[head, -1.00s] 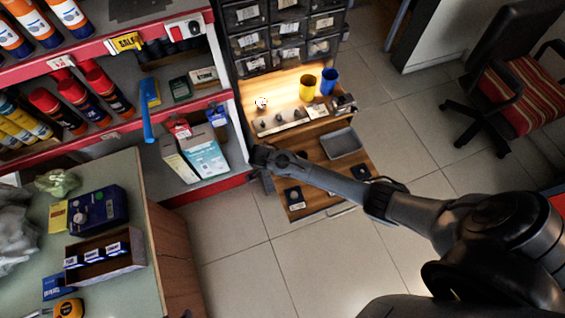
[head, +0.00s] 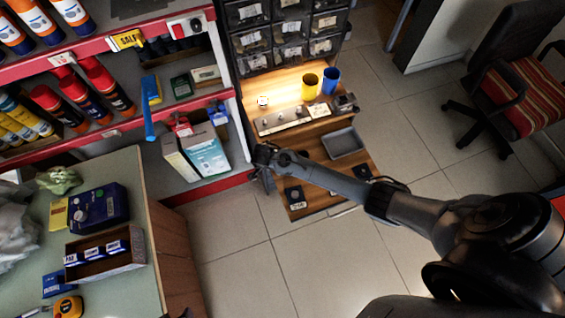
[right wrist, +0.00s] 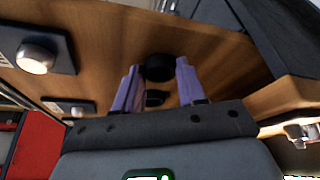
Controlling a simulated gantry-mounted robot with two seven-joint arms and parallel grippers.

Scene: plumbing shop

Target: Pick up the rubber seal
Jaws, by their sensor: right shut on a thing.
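The rubber seal (right wrist: 158,68) shows in the right wrist view as a small black round piece between the purple fingertips of my right gripper (right wrist: 157,74). The right gripper is shut on it, with the brown wooden surface (right wrist: 215,72) behind. A smaller black piece (right wrist: 154,98) shows lower down between the fingers; I cannot tell what it is. In the head view my right gripper (head: 265,178) is at the left edge of the wooden bench, beside the red shelf edge, and the seal cannot be made out there. My left gripper is not in view.
Black pads with silver knobs (right wrist: 36,57) sit on the wood. The bench also holds a grey tray (head: 343,143), a yellow cup (head: 310,86) and a blue cup (head: 330,81). Dark drawers (head: 285,32) stand above. The shelf (head: 215,187) is close on the left; floor is open in front.

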